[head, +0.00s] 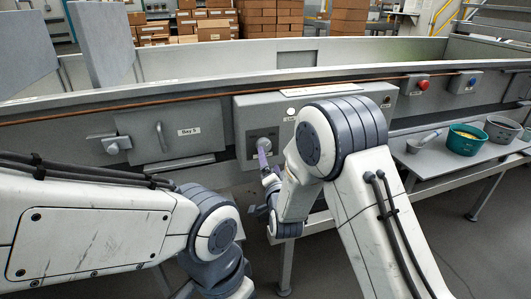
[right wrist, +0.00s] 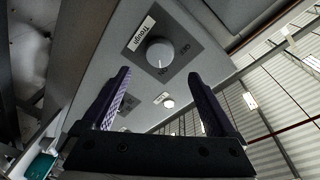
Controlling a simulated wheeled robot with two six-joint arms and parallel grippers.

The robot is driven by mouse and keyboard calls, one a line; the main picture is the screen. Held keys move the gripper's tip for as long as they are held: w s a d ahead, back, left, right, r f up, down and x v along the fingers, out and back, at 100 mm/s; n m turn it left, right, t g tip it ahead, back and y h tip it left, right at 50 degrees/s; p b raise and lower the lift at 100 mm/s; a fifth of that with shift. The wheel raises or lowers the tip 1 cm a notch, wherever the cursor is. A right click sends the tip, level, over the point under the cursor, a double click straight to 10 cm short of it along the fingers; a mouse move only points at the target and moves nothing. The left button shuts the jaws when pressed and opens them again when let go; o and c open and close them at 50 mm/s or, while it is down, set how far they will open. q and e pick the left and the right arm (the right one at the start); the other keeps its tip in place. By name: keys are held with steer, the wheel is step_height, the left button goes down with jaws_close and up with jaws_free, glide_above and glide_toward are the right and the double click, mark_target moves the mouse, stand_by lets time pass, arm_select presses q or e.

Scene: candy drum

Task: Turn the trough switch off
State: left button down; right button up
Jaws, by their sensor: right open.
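The trough switch is a round grey knob (right wrist: 160,53) on a dark plate, beside a white label reading "Trough" in the right wrist view. A pale line on the knob points toward lettering at its lower edge that looks like ON; OFF is printed to the right. The knob sits on the grey control panel (head: 330,101) on the trough's front. My right gripper (right wrist: 155,74) is open, its two purple fingers apart on either side below the knob, with nothing between them. In the head view the right gripper (head: 264,156) is close to the panel, partly hidden by its arm. My left gripper is out of view.
A side shelf (head: 437,184) holds a scoop (head: 422,143), a green bowl (head: 464,139) and a dark bowl (head: 500,131). A hatch (head: 172,132) with a handle is left of the panel.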

mark_target(265, 147)
steer(key=w, duration=0.5)
steer(key=w+a, duration=0.1)
steer(key=w, duration=0.2)
steer(key=shift+a, duration=0.1)
steer(key=c, duration=1.4)
